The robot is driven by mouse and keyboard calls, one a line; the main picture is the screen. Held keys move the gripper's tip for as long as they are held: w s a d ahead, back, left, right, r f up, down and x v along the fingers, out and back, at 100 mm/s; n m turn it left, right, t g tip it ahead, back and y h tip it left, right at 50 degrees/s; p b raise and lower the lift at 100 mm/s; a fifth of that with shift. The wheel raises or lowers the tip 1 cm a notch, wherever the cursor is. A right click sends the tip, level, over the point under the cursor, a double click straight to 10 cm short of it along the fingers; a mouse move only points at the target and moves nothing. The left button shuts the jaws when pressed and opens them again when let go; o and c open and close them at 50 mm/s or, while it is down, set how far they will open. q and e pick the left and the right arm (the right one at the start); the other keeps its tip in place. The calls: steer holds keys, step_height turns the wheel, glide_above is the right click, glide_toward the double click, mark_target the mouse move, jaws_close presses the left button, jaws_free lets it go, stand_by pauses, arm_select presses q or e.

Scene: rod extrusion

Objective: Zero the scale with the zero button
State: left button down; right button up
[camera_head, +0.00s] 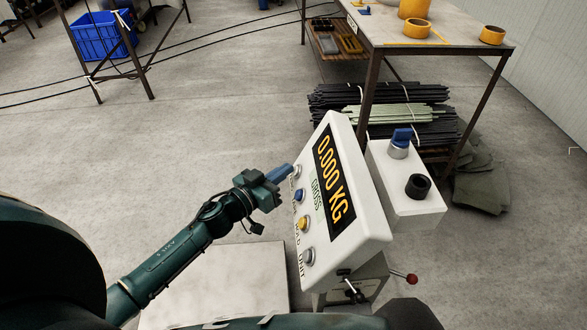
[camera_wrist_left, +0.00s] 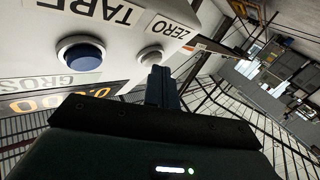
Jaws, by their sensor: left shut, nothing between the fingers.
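The scale's white indicator box (camera_head: 366,222) faces left and its display (camera_head: 334,185) reads 0.000 KG, with GROSS beside it. A column of buttons runs along its near side. The zero button (camera_wrist_left: 150,57) is pale, beside its ZERO label, next to the blue tare button (camera_wrist_left: 80,55). In the head view the zero button (camera_head: 296,170) is at the top of the column, partly hidden by my fingers. My left gripper (camera_head: 281,173) is shut and empty, its blue fingertips (camera_wrist_left: 159,72) right at the zero button; I cannot tell whether they touch. My right gripper is not in view.
A pale scale platform (camera_head: 220,284) lies below my left arm. A white side box (camera_head: 408,190) carries a blue knob (camera_head: 401,138) and a black knob (camera_head: 418,186). Behind stand a work table (camera_head: 460,50) and bundled rods (camera_head: 375,95). Open floor lies to the left.

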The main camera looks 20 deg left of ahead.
arm_select(q)
steer(key=shift+s+a+r+p, duration=0.25)
steer(key=shift+s+a+p, duration=0.05)
steer(key=shift+a, duration=0.25)
steer(key=shift+r, duration=0.1)
steer(key=a+p, duration=0.1)
steer(key=s+a+r, duration=0.1)
steer(key=s+a+r+p, duration=0.1)
steer(key=a, duration=0.1)
steer(key=shift+p, duration=0.3)
stand_by(0.6)
